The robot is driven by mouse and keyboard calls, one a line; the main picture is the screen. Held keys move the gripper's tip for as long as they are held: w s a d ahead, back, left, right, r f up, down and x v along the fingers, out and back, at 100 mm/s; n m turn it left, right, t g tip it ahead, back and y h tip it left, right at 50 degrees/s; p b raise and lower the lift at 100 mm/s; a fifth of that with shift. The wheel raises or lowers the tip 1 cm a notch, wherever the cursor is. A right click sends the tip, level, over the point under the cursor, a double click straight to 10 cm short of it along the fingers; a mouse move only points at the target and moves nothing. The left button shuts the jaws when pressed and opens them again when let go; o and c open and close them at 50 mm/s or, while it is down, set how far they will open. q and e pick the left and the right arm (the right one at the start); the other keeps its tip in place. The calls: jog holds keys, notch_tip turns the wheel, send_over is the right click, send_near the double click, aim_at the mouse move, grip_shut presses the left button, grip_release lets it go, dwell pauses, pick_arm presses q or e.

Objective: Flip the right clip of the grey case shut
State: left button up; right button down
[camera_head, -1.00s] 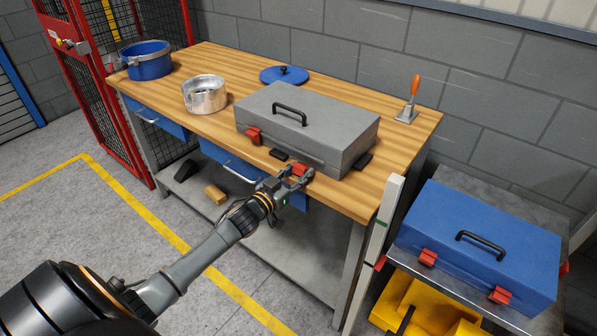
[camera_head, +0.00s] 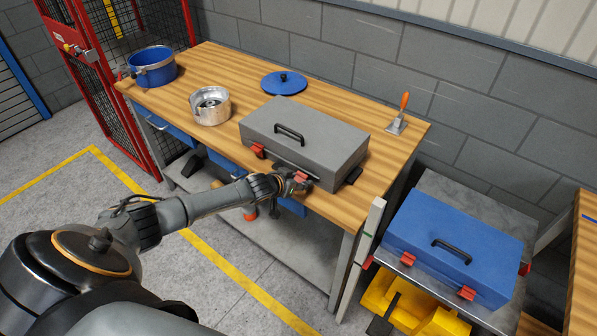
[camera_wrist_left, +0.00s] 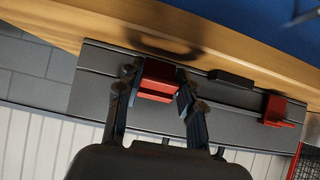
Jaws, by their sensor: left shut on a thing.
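The grey case (camera_head: 310,133) stands shut on the wooden workbench, with a black handle on its lid. Its right clip (camera_head: 301,177) is red and sits at the front face, partly hidden by my left gripper (camera_head: 297,183). In the left wrist view, the right clip (camera_wrist_left: 158,80) lies between the two fingers of my left gripper (camera_wrist_left: 158,92), which are shut on it. The case's left clip (camera_head: 258,150) is red and lies against the front; it also shows in the wrist view (camera_wrist_left: 275,110). Whether the right clip is fully latched is hard to tell. My right gripper is out of view.
On the workbench (camera_head: 228,73) stand a blue pot (camera_head: 152,70), a metal pot (camera_head: 210,108), a blue lid (camera_head: 284,83) and an orange-handled tool (camera_head: 401,110). A blue case (camera_head: 450,235) rests on a side stand at right. A yellow bin (camera_head: 400,305) sits below it.

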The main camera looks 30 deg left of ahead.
pick_arm(q)
jog(key=shift+w+a+r+g, duration=0.1)
jog(key=shift+w+r+g, duration=0.3)
jog(key=shift+r, duration=0.2)
jog(key=shift+w+f+g, duration=0.1)
jog(key=shift+g, duration=0.7)
jog(key=shift+w+g+b, duration=0.3)
jog(key=shift+g+b, duration=0.2)
jog(key=shift+g, duration=0.8)
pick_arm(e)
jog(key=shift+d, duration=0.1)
pick_arm(q)
jog(key=o, duration=1.2)
jog(key=shift+c, duration=0.2)
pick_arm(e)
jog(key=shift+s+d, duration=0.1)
pick_arm(q)
jog(key=v, duration=1.2)
jog(key=shift+w+d, duration=0.2)
jog(key=shift+d, duration=0.15)
